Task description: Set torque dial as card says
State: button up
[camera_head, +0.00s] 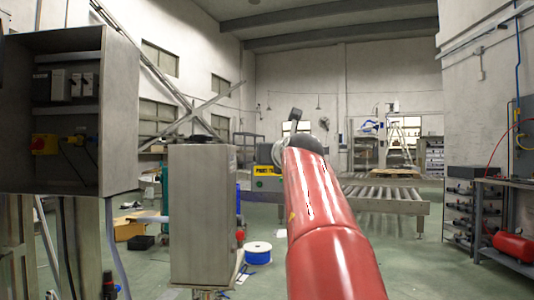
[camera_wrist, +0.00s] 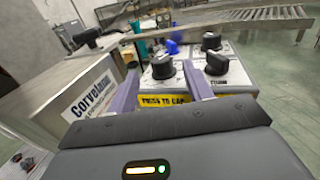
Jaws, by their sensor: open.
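In the wrist view, a pale panel carries several black dials: a near one (camera_wrist: 163,67), one behind on the right (camera_wrist: 211,42) and one at right (camera_wrist: 216,64). Small print sits below them, too blurred to read, so I cannot tell which is the torque dial. My gripper (camera_wrist: 160,70) is open, its two purple fingers on either side of the near dial in the picture; I cannot tell whether they touch it. A yellow label (camera_wrist: 165,100) lies below that dial. No card is clearly identifiable. In the head view my red arm hides the gripper and most of the panel.
A metal box with a "Corvela..." label (camera_wrist: 90,98) stands close left of my gripper. In the head view a grey cabinet (camera_head: 200,220) stands left of my arm. An open control box (camera_head: 120,110) is at upper left, a roller conveyor (camera_head: 385,197) behind, a workbench (camera_head: 510,183) at right.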

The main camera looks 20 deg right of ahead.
jog(key=w+p, duration=0.1)
jog(key=w, duration=0.1)
jog(key=w+d, duration=0.1)
jog(key=w, duration=0.2)
jog(key=shift+w+p, duration=0.1)
jog(key=shift+p, duration=0.25)
jog(key=shift+w, duration=0.7)
jog(key=c, duration=1)
jog(key=shift+o, duration=0.2)
